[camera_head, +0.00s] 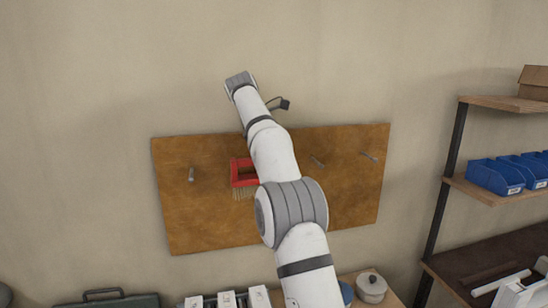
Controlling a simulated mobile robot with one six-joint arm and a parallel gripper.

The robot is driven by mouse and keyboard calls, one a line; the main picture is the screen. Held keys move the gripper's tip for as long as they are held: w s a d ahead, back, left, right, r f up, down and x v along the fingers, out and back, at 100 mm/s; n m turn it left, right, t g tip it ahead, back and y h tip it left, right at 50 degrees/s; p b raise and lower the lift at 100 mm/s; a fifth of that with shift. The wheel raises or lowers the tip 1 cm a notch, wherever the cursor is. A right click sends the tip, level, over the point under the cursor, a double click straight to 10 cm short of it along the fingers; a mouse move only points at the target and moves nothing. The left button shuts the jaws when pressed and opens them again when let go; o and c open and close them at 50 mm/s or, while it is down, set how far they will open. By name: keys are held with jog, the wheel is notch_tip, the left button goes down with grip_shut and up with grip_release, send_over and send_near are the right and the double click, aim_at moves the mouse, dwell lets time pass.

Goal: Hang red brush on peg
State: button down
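The red brush (240,166) shows left of my arm, in front of the brown board. It has a red frame-like handle at the top and pale bristles pointing down. My arm covers its right side, and I cannot tell whether it hangs on a peg or is held. Grey pegs stick out of the board: a left peg (191,174), one right of my arm (317,161) and one near the right end (368,156). My arm reaches up past the board's top edge. My gripper's fingers do not show.
The brown board (345,205) is on the beige wall. At right, a shelf (500,190) holds blue bins (495,176). Below the board are white boxes (227,300), a lidded pot (371,288) and a dark green case (108,301). The wall above is clear.

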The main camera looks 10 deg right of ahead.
jog(key=shift+w+f, duration=0.2)
jog(key=shift+f, duration=0.3)
jog(key=c, duration=1.2)
grip_release()
jog(key=shift+o, duration=0.2)
jog(key=shift+s+f, duration=0.1)
